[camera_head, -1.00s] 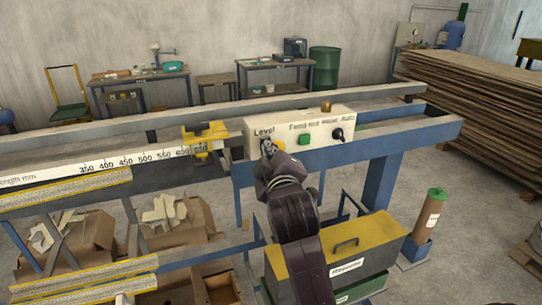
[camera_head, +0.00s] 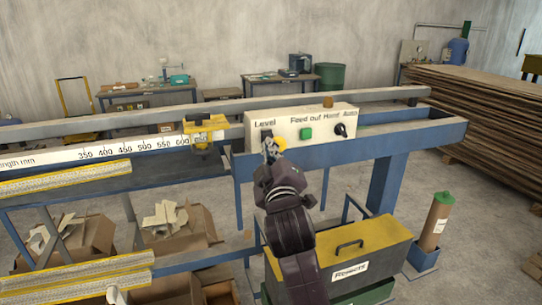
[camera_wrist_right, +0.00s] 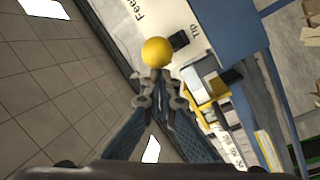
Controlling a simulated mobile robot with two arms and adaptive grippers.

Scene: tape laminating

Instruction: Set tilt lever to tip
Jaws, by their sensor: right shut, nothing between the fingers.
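The tilt lever's yellow ball knob (camera_head: 280,143) stands out from the white control panel (camera_head: 322,122), low and right of the dark slot (camera_head: 266,134) under the word "Level". In the right wrist view the knob (camera_wrist_right: 157,52) is just beyond my fingertips, near the dark slot (camera_wrist_right: 180,40) and the word "Tip". The lever's stem is hidden. My right gripper (camera_head: 271,148) is at the panel beside the knob, shut and empty. In the wrist view its fingertips (camera_wrist_right: 158,86) appear close to the knob; I cannot tell whether they touch. My left gripper is out of view.
The panel also carries a green button (camera_head: 306,133) and a black rotary switch (camera_head: 341,130). A yellow stop (camera_head: 203,143) sits on the measuring rail (camera_head: 130,151) to the left. A yellow-lidded rejects box (camera_head: 345,257) stands below. Blue frame beams surround my arm.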

